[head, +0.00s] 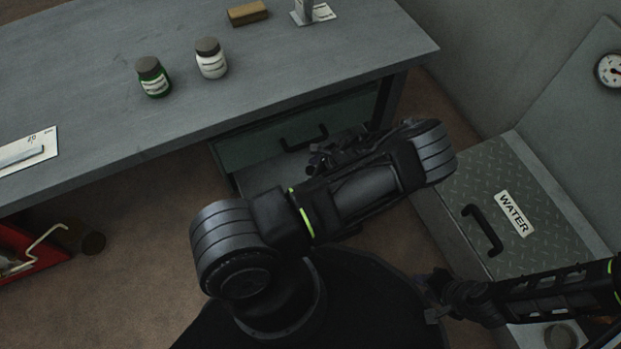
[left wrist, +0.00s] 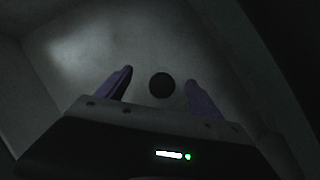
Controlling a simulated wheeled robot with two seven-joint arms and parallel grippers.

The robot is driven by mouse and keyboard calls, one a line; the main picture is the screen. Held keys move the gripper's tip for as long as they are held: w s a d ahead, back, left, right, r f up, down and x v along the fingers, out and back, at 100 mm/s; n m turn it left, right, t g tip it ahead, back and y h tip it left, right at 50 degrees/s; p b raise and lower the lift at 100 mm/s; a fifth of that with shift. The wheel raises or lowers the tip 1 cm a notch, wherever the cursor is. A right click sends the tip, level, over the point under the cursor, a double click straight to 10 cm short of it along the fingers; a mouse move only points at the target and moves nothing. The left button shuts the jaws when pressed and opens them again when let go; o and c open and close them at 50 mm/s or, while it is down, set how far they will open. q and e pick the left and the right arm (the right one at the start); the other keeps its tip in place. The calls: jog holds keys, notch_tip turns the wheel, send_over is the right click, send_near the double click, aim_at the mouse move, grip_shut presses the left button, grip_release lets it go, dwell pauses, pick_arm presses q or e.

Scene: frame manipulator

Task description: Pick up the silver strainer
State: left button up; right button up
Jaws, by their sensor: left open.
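No silver strainer can be made out in either view. My left gripper (head: 325,158) is in front of the bench, by the open green drawer (head: 275,138), partly hidden by my own arm. In the left wrist view the left gripper (left wrist: 159,77) is open, with its two purple-grey fingers apart. A dark round thing (left wrist: 162,85) shows between the fingers against a dim, pale grey surface. I cannot tell what it is or how far below the fingers it lies. My right gripper (head: 452,301) is at the lower right, above the floor side of the water box; its fingers are unclear.
The grey bench (head: 90,90) carries a green jar (head: 154,84), a white jar (head: 211,63) and a brown block (head: 247,13). A metal box marked WATER (head: 540,205) stands at right. A red container (head: 30,262) is at lower left.

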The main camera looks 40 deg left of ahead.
dwell(0.5)
pick_arm(q)
jog(key=c, duration=1.5)
